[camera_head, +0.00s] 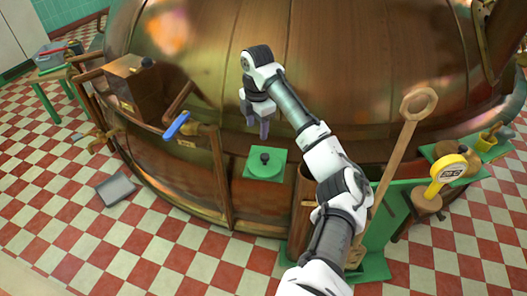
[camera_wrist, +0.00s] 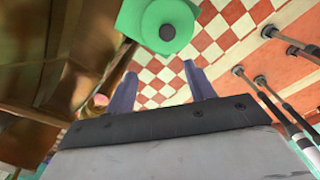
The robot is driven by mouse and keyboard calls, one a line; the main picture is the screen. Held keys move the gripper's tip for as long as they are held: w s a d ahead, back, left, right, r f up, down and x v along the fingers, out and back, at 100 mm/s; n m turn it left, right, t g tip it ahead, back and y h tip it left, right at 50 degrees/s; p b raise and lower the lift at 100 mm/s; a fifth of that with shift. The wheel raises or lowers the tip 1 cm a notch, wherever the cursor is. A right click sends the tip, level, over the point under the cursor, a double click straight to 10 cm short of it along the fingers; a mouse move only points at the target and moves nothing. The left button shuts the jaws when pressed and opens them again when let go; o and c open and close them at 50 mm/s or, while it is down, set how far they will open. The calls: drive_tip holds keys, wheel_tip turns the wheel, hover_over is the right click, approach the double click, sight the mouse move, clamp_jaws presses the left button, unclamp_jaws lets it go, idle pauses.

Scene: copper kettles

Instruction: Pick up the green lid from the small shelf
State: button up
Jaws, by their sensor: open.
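The green lid (camera_head: 258,167) is round with a dark knob and lies on a small green square shelf (camera_head: 281,153) against the front of the copper kettle. My gripper (camera_head: 258,129) hangs above and slightly left of the lid, apart from it, with its fingers pointing down. In the wrist view the lid (camera_wrist: 158,20) with its dark knob is at the top edge, beyond the fingertips. My gripper (camera_wrist: 160,80) shows two purple-grey fingers spread apart with nothing between them. Part of the shelf shows beside the lid in that view.
The large copper kettle (camera_head: 340,60) fills the back. A wooden paddle (camera_head: 402,150) leans to the right of my arm, near a yellow gauge (camera_head: 452,168). A blue-handled tap (camera_head: 177,125) sits left of the shelf. A grey dustpan (camera_head: 115,188) lies on the checkered floor.

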sight(265, 156)
drive_tip(key=shift+g, duration=0.3)
drive_tip(key=f, duration=0.2)
drive_tip(key=d+f, duration=0.1)
drive_tip(key=f, duration=0.5)
drive_tip(key=shift+d+f, duration=0.15)
drive_tip(key=shift+d, duration=0.25)
drive_tip(key=shift+d+f, duration=0.15)
drive_tip(key=shift+f, duration=1.2)
drive_tip(key=shift+d+f, duration=0.15)
drive_tip(key=shift+f, duration=1.2)
drive_tip(key=shift+c, duration=0.4)
clamp_jaws()
drive_tip(key=shift+r, duration=0.15)
